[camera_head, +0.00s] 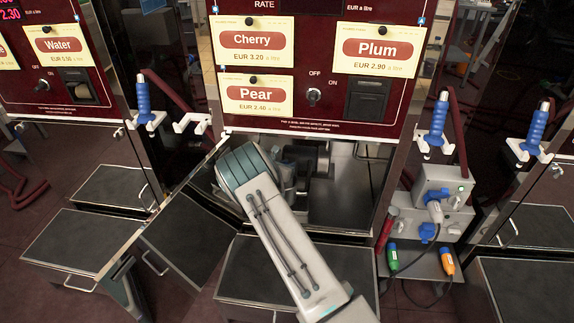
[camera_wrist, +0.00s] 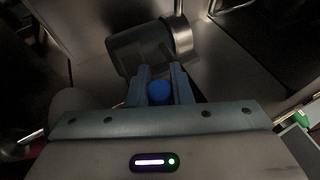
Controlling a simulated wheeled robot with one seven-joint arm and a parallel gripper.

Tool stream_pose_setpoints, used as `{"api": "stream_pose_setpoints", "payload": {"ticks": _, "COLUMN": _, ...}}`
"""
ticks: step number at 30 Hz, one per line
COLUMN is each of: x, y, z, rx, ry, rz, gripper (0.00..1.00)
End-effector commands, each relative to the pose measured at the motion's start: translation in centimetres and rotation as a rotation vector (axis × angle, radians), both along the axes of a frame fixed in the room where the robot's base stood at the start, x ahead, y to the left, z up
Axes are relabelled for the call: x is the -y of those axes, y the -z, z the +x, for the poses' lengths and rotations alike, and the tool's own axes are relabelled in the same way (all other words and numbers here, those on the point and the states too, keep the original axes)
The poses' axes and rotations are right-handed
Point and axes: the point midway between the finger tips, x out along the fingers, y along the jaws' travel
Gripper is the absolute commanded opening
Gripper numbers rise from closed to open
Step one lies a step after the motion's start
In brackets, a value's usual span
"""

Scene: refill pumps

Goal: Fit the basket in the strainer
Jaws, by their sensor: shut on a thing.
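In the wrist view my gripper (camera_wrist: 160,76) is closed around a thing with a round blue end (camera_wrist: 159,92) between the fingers. Just beyond the fingertips is a dull grey, rounded body (camera_wrist: 140,47), which looks like the basket; its link to the blue end is mostly hidden. A shiny metal ring or cylinder (camera_wrist: 180,37) is at its right end. I cannot tell whether this is part of the strainer, or whether the two are joined. In the head view my arm reaches into the open lower bay of the middle pump and hides the gripper and basket.
Grey machinery (camera_head: 312,160) stands in the dim bay under the Cherry, Plum and Pear panel (camera_head: 310,108). An open cabinet door (camera_head: 188,232) is left of my arm. Grey boxes with blue sockets and cables (camera_head: 440,200) stand at the right.

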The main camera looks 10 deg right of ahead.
Motion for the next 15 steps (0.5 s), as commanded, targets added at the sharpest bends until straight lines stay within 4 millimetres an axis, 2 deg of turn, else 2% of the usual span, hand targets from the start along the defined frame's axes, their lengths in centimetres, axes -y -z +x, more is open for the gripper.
{"api": "stream_pose_setpoints", "payload": {"ticks": 6, "x": -0.01, "y": 1.07, "z": 0.01, "rx": 0.000, "ry": 0.000, "rz": 0.000, "gripper": 0.04}}
{"api": "stream_pose_setpoints", "payload": {"ticks": 7, "x": -0.01, "y": 0.90, "z": 0.02, "rx": 0.001, "ry": 0.000, "rz": 0.000, "gripper": 0.25}}
{"api": "stream_pose_setpoints", "payload": {"ticks": 9, "x": -0.02, "y": 0.83, "z": 0.02, "rx": 0.000, "ry": 0.000, "rz": 0.000, "gripper": 0.44}}
{"api": "stream_pose_setpoints", "payload": {"ticks": 15, "x": -0.03, "y": 0.85, "z": 0.00, "rx": 0.000, "ry": 0.000, "rz": 0.000, "gripper": 0.44}}
